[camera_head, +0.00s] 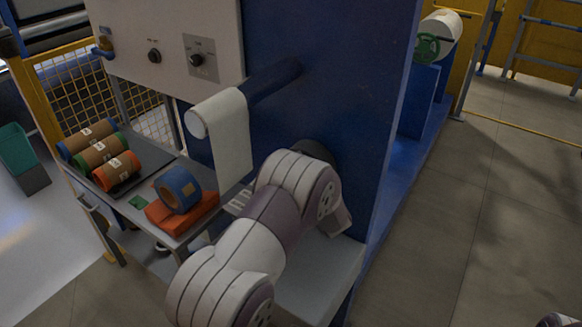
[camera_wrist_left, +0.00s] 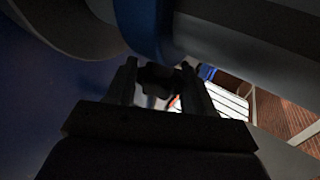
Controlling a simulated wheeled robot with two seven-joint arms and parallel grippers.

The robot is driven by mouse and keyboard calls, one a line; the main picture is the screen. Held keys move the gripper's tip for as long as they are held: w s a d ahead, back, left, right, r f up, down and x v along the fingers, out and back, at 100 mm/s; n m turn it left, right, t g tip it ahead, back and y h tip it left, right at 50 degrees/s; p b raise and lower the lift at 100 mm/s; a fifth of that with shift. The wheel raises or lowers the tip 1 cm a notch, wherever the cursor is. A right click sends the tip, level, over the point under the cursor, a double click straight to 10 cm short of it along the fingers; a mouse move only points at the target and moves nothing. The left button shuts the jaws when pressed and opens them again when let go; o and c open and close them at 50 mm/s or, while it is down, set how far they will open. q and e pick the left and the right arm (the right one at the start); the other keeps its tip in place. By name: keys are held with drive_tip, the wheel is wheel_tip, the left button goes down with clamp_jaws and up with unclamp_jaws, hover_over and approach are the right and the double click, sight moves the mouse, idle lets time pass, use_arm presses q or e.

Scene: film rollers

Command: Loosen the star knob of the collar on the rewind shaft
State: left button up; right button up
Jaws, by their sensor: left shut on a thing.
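In the left wrist view, the dark star knob (camera_wrist_left: 160,80) sits between the two fingers of my left gripper (camera_wrist_left: 158,66), which is shut on it. A blue rounded part (camera_wrist_left: 145,28), which looks like the collar, is just beyond the fingertips. The picture is dark, so the knob's lobes and stem are hard to make out. In the head view my arm covers the gripper and the knob. A dark round part (camera_head: 318,152) shows just behind the arm at the blue machine wall. My right gripper is not in view.
The floor at right is clear.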

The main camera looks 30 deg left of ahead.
use_arm(q)
drive_tip(key=shift+n+g+y+b, duration=0.2)
drive_tip(key=shift+n+g+y, duration=0.5)
drive_tip(key=shift+n+g, duration=0.6)
drive_tip(key=shift+n+g+y+b, duration=0.2)
drive_tip(key=shift+n+g+y, duration=0.55)
drive_tip(key=shift+g, duration=0.95)
drive_tip(key=o, duration=1)
drive_tip(key=shift+c, duration=0.2)
drive_tip(key=b+v, duration=0.2)
drive_tip(key=v, duration=1)
drive_tip(key=shift+d+b, duration=0.3)
drive_tip(key=shift+r, duration=0.1)
